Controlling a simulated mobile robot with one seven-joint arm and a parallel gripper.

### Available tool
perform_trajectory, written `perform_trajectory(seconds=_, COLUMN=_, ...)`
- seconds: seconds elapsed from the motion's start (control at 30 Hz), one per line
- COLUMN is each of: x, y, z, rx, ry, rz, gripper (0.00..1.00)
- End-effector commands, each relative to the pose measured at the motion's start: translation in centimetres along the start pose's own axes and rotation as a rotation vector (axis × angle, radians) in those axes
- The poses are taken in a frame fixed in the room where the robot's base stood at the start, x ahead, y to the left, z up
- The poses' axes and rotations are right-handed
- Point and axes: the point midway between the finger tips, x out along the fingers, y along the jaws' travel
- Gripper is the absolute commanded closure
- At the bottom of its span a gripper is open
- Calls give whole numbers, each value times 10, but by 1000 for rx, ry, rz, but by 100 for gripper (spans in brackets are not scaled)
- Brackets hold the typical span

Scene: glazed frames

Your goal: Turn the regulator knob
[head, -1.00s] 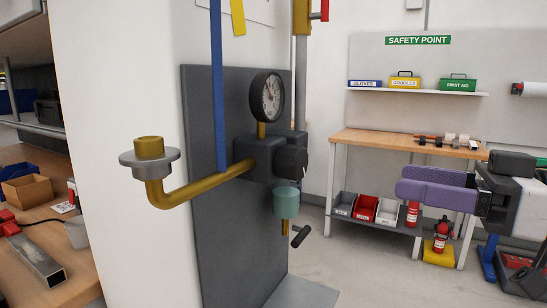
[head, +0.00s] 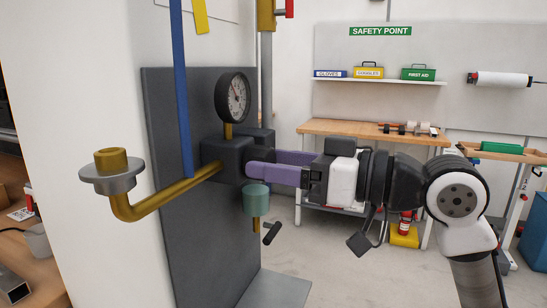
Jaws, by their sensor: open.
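The dark regulator (head: 222,160) is mounted on the grey panel, with a round white-faced gauge (head: 235,95) above it and a teal cup (head: 256,200) below. Its black knob (head: 254,155) is on the right side and is partly hidden by my gripper's near finger. My gripper (head: 261,165) reaches in from the right with its purple fingers level and apart. The fingertips are at the knob, one in front and one behind it. I cannot tell whether they touch it.
A brass pipe (head: 150,206) with a grey flange sticks out at left, and a blue vertical pipe (head: 181,90) passes in front of the panel. A small black handle (head: 271,233) is below the cup. A wooden workbench (head: 350,129) stands behind my arm.

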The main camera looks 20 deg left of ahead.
Motion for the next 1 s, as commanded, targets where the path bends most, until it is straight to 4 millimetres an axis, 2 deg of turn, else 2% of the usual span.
perform_trajectory(seconds=0.13, x=10, y=0, z=0, rx=0, ry=0, rz=-1, gripper=35)
perform_trajectory(seconds=0.43, x=11, y=0, z=0, rx=0, ry=0, rz=-1, gripper=37)
perform_trajectory(seconds=0.77, x=11, y=0, z=0, rx=0, ry=0, rz=0, gripper=80)
perform_trajectory(seconds=1.0, x=11, y=0, z=0, rx=-21, ry=3, rz=0, gripper=80)
